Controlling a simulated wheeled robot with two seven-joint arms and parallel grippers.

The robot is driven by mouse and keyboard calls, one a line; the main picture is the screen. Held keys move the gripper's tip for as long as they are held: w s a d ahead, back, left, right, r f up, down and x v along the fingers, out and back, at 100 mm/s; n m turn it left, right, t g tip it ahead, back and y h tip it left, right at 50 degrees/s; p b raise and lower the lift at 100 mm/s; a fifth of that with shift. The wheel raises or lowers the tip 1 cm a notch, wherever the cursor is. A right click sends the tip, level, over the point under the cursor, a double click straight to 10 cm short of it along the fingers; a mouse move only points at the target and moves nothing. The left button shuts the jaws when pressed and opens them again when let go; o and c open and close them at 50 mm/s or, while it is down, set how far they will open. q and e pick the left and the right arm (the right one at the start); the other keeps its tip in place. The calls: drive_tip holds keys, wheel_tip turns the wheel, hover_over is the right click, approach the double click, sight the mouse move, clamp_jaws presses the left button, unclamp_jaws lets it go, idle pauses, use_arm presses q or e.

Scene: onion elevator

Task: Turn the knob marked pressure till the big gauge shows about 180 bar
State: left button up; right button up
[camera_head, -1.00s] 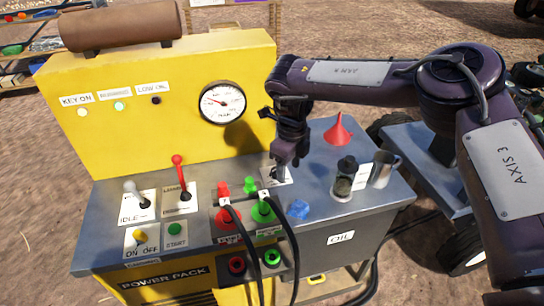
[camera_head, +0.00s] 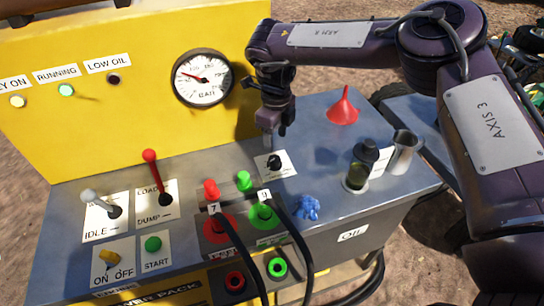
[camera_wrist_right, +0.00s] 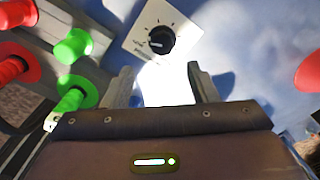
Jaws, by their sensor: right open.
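The black pressure knob (camera_head: 274,162) sits on a white plate on the grey panel top. In the right wrist view the knob (camera_wrist_right: 161,40) has scale ticks around it and stands ahead of the fingers, not between them. My right gripper (camera_head: 279,128) hangs just above and behind the knob, apart from it. In the right wrist view my right gripper (camera_wrist_right: 160,80) is open and empty. The big round gauge (camera_head: 202,78) is on the yellow wall; its needle points to the upper left, its numbers too small to read. My left gripper is out of view.
A red lever (camera_head: 152,165), a white lever (camera_head: 93,198) and hose couplings with black hoses (camera_head: 290,235) stand left of the knob.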

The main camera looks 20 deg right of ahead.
sight(275, 158)
drive_tip(key=shift+w+f, duration=0.25)
drive_tip(key=shift+f, duration=0.3)
drive_tip(key=shift+w+f, duration=0.15)
drive_tip(key=shift+f, duration=0.1)
drive_tip(key=f, duration=0.3)
drive_tip(key=f+p, duration=0.1)
drive_tip(key=f, duration=0.1)
drive_tip(key=shift+s+f, duration=0.2)
drive_tip(key=shift+f, duration=0.85)
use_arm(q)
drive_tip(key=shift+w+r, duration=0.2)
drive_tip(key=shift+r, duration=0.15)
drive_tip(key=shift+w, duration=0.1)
use_arm(e)
drive_tip(key=c, duration=1)
